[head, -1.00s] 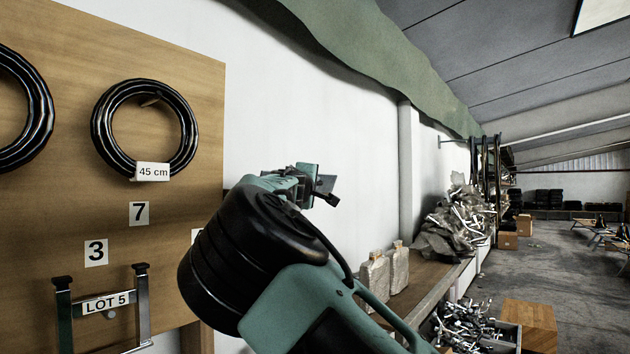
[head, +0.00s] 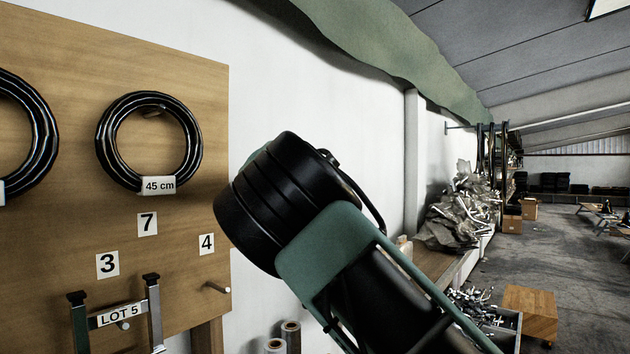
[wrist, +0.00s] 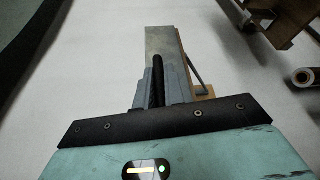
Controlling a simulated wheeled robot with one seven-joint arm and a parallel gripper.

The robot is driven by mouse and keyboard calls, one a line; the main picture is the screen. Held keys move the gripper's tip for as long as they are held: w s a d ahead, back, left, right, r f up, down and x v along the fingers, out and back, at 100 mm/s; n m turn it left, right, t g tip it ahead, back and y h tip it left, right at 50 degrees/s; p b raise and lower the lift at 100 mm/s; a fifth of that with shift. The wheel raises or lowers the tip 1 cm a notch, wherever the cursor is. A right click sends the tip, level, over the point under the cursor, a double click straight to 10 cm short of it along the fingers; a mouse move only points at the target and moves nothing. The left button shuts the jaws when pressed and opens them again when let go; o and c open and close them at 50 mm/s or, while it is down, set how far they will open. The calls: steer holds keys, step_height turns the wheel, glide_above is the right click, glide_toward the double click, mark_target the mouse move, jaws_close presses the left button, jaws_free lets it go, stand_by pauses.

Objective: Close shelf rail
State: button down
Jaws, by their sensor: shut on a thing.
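In the wrist view my gripper (wrist: 157,75) is shut on a narrow dark bar (wrist: 157,72), which stands between its two grey fingers. A flat grey strip (wrist: 163,40) reaches beyond the fingertips, against a pale surface. I cannot tell whether the bar and the strip are one piece, or whether either is the shelf rail. In the head view my black and green arm hides the gripper. No shelf rail can be made out for certain there.
A wooden board (head: 190,85) with black rings and a LOT 5 frame (head: 117,316) stands at left. Rolls (head: 289,336) stand below. A bench (head: 437,262) runs along the white wall, with a crate (head: 508,325) and wooden box (head: 530,311) nearby. Open floor lies at right.

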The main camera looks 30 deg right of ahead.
steer(key=c, duration=1.5)
jaws_free()
steer(key=shift+w, duration=0.1)
steer(key=shift+b+v, duration=4.1)
steer(key=shift+v, duration=4.65)
